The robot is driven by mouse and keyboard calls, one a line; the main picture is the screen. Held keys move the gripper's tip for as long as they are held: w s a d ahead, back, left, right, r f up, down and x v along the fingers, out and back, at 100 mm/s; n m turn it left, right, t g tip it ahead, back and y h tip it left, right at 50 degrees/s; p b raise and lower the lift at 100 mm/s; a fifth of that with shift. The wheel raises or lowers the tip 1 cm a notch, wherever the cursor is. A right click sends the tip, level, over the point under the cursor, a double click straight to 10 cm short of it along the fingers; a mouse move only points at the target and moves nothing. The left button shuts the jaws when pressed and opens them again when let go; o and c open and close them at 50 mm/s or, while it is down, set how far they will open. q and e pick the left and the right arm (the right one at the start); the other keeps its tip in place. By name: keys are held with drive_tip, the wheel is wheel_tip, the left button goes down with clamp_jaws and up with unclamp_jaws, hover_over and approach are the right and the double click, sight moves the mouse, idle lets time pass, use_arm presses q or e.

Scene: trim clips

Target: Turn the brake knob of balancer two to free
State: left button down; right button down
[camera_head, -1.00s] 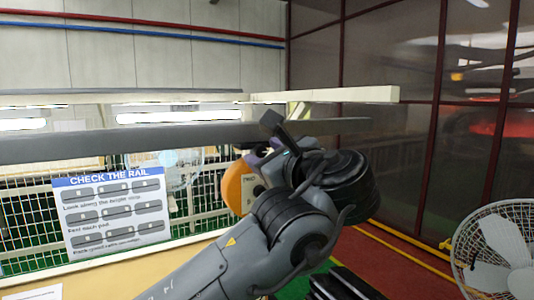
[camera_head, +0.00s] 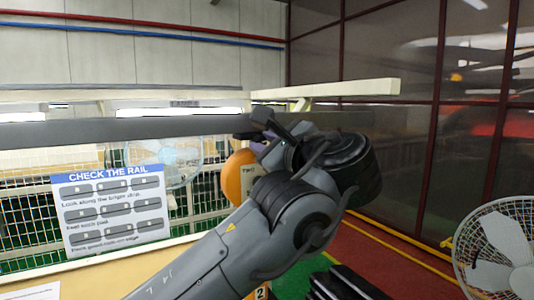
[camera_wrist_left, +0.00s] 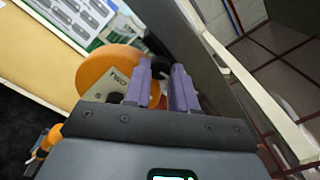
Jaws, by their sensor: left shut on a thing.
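Balancer two (camera_head: 232,180) is an orange round housing with a pale plate marked TWO, hanging behind my left arm in the head view. It is larger in the left wrist view (camera_wrist_left: 98,72), left of the fingers. My left gripper (camera_wrist_left: 162,67) has two purple fingers closed on a small black knob (camera_wrist_left: 158,70) beside the housing. In the head view this gripper (camera_head: 262,147) is mostly hidden by my wrist, and the knob cannot be made out. Another dark round part (camera_wrist_left: 116,98) sits on the plate. The knob's setting cannot be read. My right gripper is out of view.
A grey rail (camera_head: 120,132) runs across above the balancer. A CHECK THE RAIL sign (camera_head: 113,210) stands at the left, before a mesh fence. A white fan (camera_head: 497,250) stands at the lower right. Black items (camera_head: 343,285) lie below my arm.

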use_arm(q)
drive_tip(key=n+b, duration=0.6)
drive_tip(key=n, duration=0.5)
drive_tip(key=shift+d+f, duration=0.1)
drive_tip(key=shift+n+y+b, duration=0.3)
drive_tip(key=shift+n+b, duration=0.3)
drive_tip(key=shift+n, duration=1.8)
